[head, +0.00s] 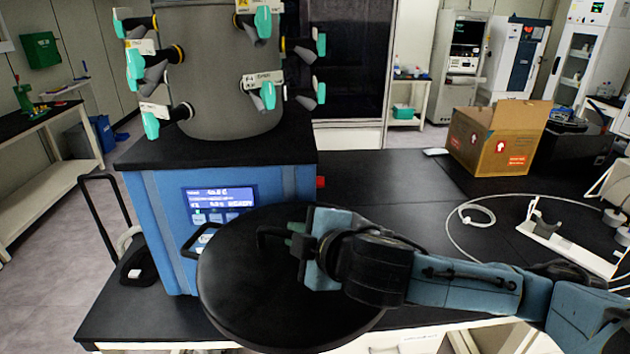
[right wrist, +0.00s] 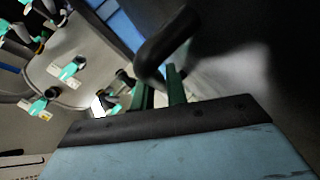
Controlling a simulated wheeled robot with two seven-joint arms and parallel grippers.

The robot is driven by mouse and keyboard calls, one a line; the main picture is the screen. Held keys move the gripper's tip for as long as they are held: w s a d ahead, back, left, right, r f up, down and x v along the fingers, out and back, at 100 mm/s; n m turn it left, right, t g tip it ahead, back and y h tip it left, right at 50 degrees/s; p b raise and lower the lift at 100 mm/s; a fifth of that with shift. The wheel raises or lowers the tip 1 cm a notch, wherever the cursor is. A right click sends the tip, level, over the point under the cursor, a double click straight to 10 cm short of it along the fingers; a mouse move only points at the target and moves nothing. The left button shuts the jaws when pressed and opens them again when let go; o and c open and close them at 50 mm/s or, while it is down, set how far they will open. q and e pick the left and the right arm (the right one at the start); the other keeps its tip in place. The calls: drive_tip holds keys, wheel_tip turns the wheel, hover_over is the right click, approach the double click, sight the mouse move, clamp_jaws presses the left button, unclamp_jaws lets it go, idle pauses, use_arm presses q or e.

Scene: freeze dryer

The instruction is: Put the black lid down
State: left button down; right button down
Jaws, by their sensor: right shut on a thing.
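The black lid (head: 250,295) is a large round disc in the lower middle of the head view. It is held in front of the blue freeze dryer (head: 158,215) and covers part of its front. My right gripper (head: 290,240) is shut on the lid's handle (head: 268,233). In the right wrist view the dark handle (right wrist: 165,45) shows at the green fingers of my right gripper (right wrist: 160,88). The lid appears tilted toward the head camera; whether its lower edge touches the table (head: 130,310) cannot be told. My left gripper is not in view.
A grey drum (head: 215,70) with several teal-handled valves stands on the dryer. The black bench (head: 380,185) has clear room right of the dryer. An open cardboard box (head: 498,138), a thin white tube (head: 470,210) and a white stand (head: 560,245) are on its right part.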

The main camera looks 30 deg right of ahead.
sight(281, 273)
drive_tip(key=shift+m+h, duration=0.3)
drive_tip(key=shift+h, duration=0.1)
drive_tip(key=f, duration=0.2)
drive_tip(key=a+f, duration=0.1)
drive_tip(key=f, duration=0.1)
drive_tip(key=s+a+f, duration=0.1)
drive_tip(key=f, duration=0.1)
drive_tip(key=shift+s+a+f, duration=0.1)
drive_tip(key=shift+f, duration=0.25)
drive_tip(key=shift+w+a+r+y, duration=0.1)
drive_tip(key=shift+a+r+y, duration=0.15)
drive_tip(key=shift+a, duration=0.3)
drive_tip(key=shift+w+a+r+y, duration=0.15)
drive_tip(key=shift+a+r, duration=0.15)
drive_tip(key=shift+a, duration=0.2)
drive_tip(key=shift+d, duration=0.1)
